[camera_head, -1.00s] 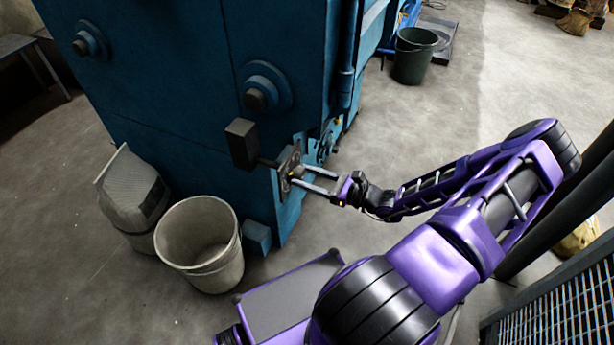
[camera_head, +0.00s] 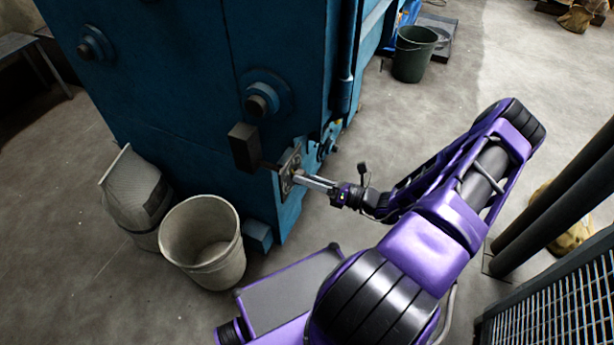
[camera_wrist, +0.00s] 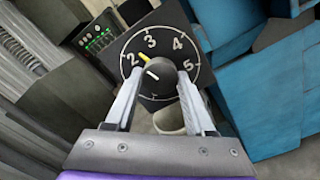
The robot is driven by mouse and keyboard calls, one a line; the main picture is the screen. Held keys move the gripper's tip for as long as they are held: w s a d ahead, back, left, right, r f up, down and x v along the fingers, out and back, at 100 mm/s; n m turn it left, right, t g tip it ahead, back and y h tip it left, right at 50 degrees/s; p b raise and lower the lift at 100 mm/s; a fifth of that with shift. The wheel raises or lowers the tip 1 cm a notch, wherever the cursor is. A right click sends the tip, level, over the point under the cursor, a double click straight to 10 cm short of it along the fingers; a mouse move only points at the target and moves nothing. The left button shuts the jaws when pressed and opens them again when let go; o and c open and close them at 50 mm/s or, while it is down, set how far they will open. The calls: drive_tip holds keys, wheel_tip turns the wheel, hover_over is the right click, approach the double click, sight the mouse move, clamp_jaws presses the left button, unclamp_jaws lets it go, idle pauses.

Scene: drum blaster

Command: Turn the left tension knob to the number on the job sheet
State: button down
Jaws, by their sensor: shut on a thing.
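The black tension knob (camera_wrist: 157,80) sits on a dark dial plate (camera_wrist: 205,70) with white numbers; 2, 3, 4 and 5 are readable. A white line on the knob points up and left, towards the 2. A yellow mark lies on the dial between 2 and 3. My gripper (camera_wrist: 161,76) is shut on the knob, one finger on each side. In the head view, my gripper (camera_head: 297,179) reaches the dial plate (camera_head: 288,172) on the blue machine's end, and its fingers hide the knob. I see no job sheet that I can read.
The blue machine (camera_head: 180,100) fills the left and centre. A dark block (camera_head: 244,147) juts out beside the dial plate. A mesh panel (camera_head: 555,305) is at the lower right.

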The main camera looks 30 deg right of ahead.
drive_tip(key=m, duration=0.5)
drive_tip(key=shift+m+p, duration=0.4)
idle(0.4)
drive_tip(key=shift+c, duration=1.3)
unclamp_jaws()
drive_tip(key=v, duration=1.7)
drive_tip(key=shift+s+d, duration=0.2)
